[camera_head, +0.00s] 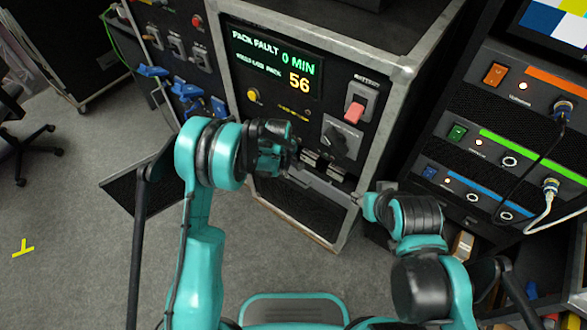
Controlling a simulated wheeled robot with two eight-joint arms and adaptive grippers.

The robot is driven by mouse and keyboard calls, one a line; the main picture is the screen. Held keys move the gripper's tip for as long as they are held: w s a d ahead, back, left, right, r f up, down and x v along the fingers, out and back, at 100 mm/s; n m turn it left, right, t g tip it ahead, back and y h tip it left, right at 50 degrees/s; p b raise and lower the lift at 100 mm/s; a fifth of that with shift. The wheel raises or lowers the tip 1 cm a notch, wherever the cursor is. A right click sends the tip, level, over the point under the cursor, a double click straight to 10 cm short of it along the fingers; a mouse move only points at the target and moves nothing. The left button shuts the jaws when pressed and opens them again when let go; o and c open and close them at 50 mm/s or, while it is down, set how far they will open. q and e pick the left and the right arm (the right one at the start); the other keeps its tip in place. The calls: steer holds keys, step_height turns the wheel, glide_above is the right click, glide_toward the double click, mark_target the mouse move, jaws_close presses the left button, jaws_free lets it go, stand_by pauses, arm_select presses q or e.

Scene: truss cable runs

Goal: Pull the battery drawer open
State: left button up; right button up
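The battery unit is a black-faced cabinet in a grey frame, with a lit display (272,62) reading "PACK FAULT", "0 MIN" and "56". Low on its face is a grey drawer-like front (325,190), partly hidden behind my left gripper; I cannot tell whether it stands out from the face. Two small metal latches or handles (323,165) sit just above it. My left gripper (283,150) is in front of the lower left of this face, close to the grey front. Its fingers are dark and overlap in view, so contact and opening are unclear.
A red switch (355,111) and a dark rotary knob (341,140) are on the cabinet face. Right is a rack of modules (510,150) with plugged cables. Blue connectors (187,90) stick out at left. Open grey floor (80,220) lies at left.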

mark_target(294, 180)
arm_select(q)
steer(key=b+x, duration=0.3)
steer(key=x, duration=0.7)
steer(key=shift+w+d, duration=0.1)
steer(key=shift+d, duration=0.1)
steer(key=shift+r, duration=0.1)
jaws_close()
